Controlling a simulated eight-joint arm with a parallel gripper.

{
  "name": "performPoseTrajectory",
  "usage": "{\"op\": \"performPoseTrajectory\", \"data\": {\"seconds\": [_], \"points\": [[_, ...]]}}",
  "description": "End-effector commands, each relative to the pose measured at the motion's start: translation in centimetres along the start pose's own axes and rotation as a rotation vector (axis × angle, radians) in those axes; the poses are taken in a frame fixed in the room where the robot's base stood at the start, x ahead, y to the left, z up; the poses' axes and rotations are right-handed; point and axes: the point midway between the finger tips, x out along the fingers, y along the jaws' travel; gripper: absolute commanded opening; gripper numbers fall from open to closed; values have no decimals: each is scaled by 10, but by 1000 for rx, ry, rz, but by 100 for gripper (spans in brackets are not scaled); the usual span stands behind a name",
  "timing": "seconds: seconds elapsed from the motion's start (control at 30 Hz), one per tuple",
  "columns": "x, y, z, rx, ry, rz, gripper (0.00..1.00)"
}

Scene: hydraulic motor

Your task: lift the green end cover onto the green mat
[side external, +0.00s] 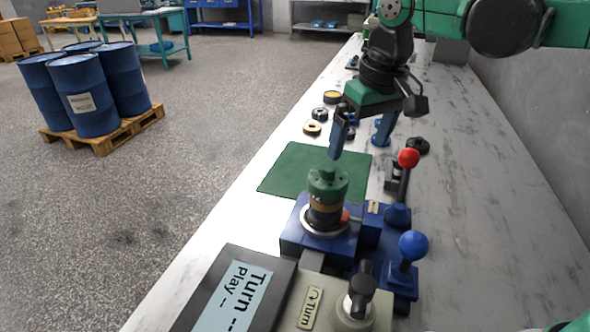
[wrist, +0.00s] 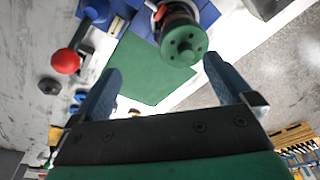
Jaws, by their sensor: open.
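The green end cover (side external: 328,182) sits on top of the upright motor stack (side external: 324,212), which stands in the blue fixture (side external: 292,240). In the wrist view the round cover (wrist: 184,42) shows its face with several small holes, beyond my fingertips. The green mat (side external: 290,168) lies flat and bare on the bench behind the fixture; it also shows in the wrist view (wrist: 150,75). My gripper (side external: 345,152) is open and empty, above the mat's far part and apart from the cover. In the wrist view its two blue fingers (wrist: 162,72) are spread wide.
A red-knobbed lever (side external: 408,160) and a blue-knobbed lever (side external: 413,246) stand right of the motor stack. Several small rings and parts (side external: 312,128) lie behind the mat. A Turn display box (side external: 240,295) stands in front. The bench's right side (side external: 480,200) is clear.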

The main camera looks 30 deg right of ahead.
Motion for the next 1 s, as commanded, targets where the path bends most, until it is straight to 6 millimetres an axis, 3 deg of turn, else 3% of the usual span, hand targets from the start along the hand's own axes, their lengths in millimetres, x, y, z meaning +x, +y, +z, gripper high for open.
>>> {"op": "performPoseTrajectory", "data": {"seconds": [0.1,0.3,0.73,1.0], "points": [[4,-18,-16,-13,-90,10,100],[10,-32,-24,-18,-162,23,100],[57,-31,-17,-17,-164,25,100],[65,-31,-15,-17,-163,25,100]]}}
